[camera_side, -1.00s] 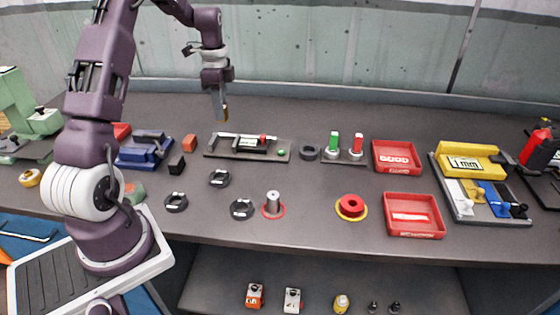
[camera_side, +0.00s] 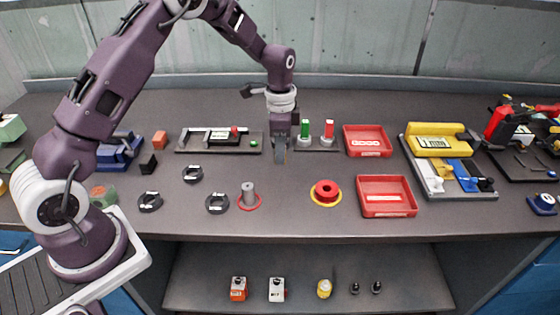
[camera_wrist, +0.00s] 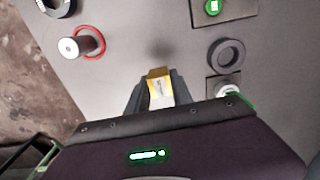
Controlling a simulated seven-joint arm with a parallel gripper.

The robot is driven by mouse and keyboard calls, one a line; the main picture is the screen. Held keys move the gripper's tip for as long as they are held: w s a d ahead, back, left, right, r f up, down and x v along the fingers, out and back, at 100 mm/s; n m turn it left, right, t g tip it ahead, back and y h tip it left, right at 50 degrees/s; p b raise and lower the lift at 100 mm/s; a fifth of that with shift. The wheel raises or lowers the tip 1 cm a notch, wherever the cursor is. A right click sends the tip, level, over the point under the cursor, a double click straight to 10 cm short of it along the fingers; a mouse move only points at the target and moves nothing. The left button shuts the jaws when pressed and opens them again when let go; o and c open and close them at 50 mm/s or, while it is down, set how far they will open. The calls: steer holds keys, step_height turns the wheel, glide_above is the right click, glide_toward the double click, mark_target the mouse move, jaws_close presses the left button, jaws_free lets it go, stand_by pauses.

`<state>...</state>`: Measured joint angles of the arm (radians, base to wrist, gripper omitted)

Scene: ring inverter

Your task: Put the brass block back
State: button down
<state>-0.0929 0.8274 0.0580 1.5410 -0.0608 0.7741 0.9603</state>
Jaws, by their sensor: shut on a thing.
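My gripper (camera_side: 280,158) points down over the middle of the bench, just left of the green and red posts in the side view. In the wrist view its fingers are shut on the brass block (camera_wrist: 159,88), a small yellow-gold block with a pale label on one face. In the side view the fingers largely hide the block. A dark shadow on the bench beyond the block in the wrist view suggests that it is held above the surface; I cannot tell how high.
Red trays (camera_side: 386,210) lie to the right. A plate with a green button (camera_side: 253,143) and loose black rings (camera_side: 217,204) lie left. A yellow-topped board (camera_side: 442,146) is further right.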

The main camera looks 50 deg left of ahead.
steer(key=shift+f, duration=1.85)
steer(key=c, duration=1.1)
jaws_free()
